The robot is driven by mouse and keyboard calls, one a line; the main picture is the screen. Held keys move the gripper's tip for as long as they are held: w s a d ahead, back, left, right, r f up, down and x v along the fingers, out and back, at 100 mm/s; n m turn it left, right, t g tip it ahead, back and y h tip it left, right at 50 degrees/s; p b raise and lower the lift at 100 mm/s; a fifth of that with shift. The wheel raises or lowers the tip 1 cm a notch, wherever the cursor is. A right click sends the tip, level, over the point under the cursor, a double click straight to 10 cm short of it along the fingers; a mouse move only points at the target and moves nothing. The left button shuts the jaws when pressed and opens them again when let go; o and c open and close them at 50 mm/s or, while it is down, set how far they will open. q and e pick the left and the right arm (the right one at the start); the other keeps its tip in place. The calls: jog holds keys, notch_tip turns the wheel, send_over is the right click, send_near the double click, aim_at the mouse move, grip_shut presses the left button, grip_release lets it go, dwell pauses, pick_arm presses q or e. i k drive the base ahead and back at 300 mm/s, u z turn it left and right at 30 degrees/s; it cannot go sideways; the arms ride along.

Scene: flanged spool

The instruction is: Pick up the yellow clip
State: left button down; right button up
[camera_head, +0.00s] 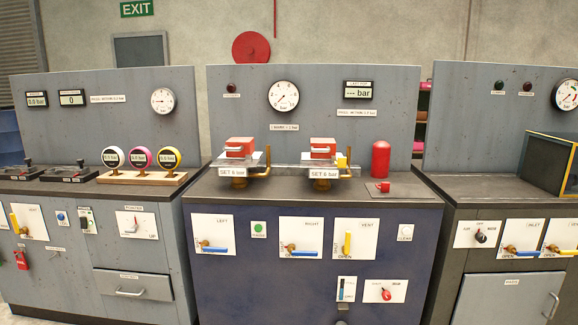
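A small yellow piece (342,162), which looks like the yellow clip, sits beside the right red block (322,148) on the middle bench. It is too small to make out its shape or whether it touches the block. Neither of my grippers is in view.
Three round gauges (140,157) sit on a wooden stand at left. The bench's front edge is clear.

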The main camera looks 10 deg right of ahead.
aim_at(341, 161)
jog(key=u, duration=0.7)
jog(key=i, duration=1.8)
jog(key=z, duration=0.5)
